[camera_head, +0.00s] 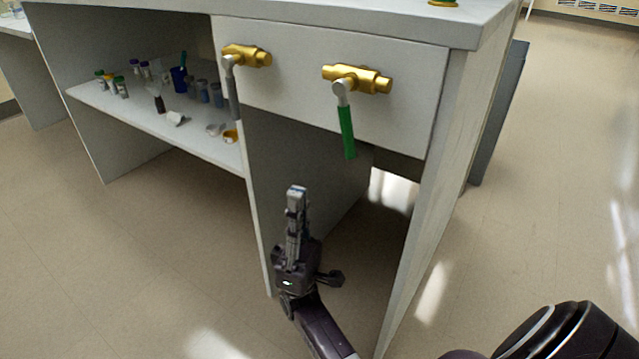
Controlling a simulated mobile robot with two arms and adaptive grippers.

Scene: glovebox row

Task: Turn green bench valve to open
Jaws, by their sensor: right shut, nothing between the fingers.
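The green bench valve (346,131) is on the right of the bench's front panel. It has a brass body and a green lever that hangs down, tilted slightly to the right at its lower end. My right gripper (296,190) is below and to the left of the green lever, apart from it. Its fingers point up and are closed together with nothing between them. My left gripper is not in the view.
A second brass valve with a grey lever (233,93) is on the same panel, to the left. A shelf (150,122) at left holds several small bottles and a blue cup (179,79). The floor (130,260) in front is clear.

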